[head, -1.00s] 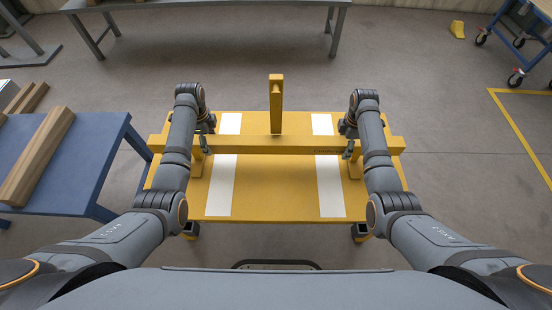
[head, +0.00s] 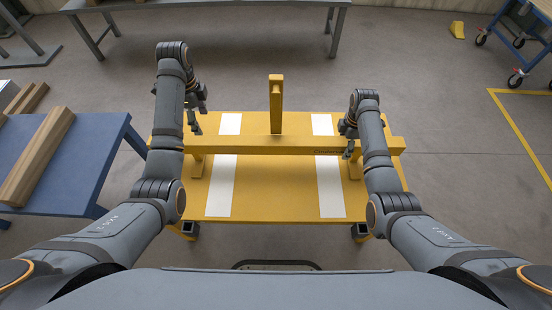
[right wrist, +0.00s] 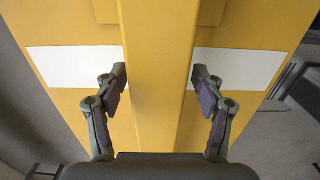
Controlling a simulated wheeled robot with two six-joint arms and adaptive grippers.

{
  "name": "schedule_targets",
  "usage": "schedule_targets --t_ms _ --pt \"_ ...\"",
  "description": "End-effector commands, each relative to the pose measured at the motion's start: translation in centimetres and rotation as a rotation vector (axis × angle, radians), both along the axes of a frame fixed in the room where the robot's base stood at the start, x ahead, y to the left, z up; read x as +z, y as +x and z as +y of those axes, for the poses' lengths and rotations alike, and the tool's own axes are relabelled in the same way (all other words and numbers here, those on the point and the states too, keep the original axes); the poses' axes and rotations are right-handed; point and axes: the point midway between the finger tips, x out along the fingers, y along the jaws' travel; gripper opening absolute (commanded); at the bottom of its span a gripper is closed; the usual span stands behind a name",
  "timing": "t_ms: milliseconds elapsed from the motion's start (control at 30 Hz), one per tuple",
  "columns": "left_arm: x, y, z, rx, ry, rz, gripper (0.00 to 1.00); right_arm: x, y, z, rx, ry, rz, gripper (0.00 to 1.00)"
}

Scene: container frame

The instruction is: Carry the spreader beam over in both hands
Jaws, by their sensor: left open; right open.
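The yellow spreader beam (head: 265,146) lies level across a yellow table (head: 276,195) with two white stripes. A lifting post (head: 276,108) stands up from its middle. My left gripper (head: 197,120) is open and empty, beyond and above the beam's left part, apart from it. My right gripper (head: 348,146) is open at the beam's right part. In the right wrist view, its two fingers (right wrist: 160,85) stand on either side of the beam (right wrist: 160,110), with gaps on both sides. The beam's far left end is partly hidden by my left arm.
A blue table (head: 90,150) with wooden timbers (head: 38,155) stands close on the left. A grey bench (head: 215,5) is at the back. A blue trolley (head: 520,40) and a yellow wedge (head: 457,29) are at the back right.

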Motion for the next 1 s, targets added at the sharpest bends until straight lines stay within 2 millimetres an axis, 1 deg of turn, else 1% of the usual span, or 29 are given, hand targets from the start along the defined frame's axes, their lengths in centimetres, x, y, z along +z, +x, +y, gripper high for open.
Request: schedule_targets --t_ms 67,133,400,500,600,700,1000 --pt "0.0 0.0 0.0 0.000 0.000 0.000 0.69 0.9 0.1 0.0 0.000 0.000 -0.003 0.69" --pt "0.0 0.0 0.0 0.000 0.000 0.000 0.69 2.2 0.1 0.0 0.000 0.000 -0.005 0.69" --pt "0.0 0.0 0.0 0.000 0.000 -0.001 0.69 8.8 0.1 0.0 0.000 0.000 -0.005 0.69" --pt "-0.1 0.0 0.0 0.000 0.000 -0.001 0.69 10.4 0.1 0.0 0.000 0.000 -0.002 0.69" --pt "-0.1 0.0 0.0 0.000 0.000 -0.001 0.69 11.4 0.0 0.0 0.000 0.000 -0.002 0.69" --pt "-0.1 0.0 0.0 0.000 0.000 -0.001 0.69 11.8 0.0 0.0 0.000 0.000 0.000 0.69" --pt "0.0 0.0 0.0 0.000 0.000 -0.001 0.69 11.8 0.0 0.0 0.000 0.000 0.000 0.69"
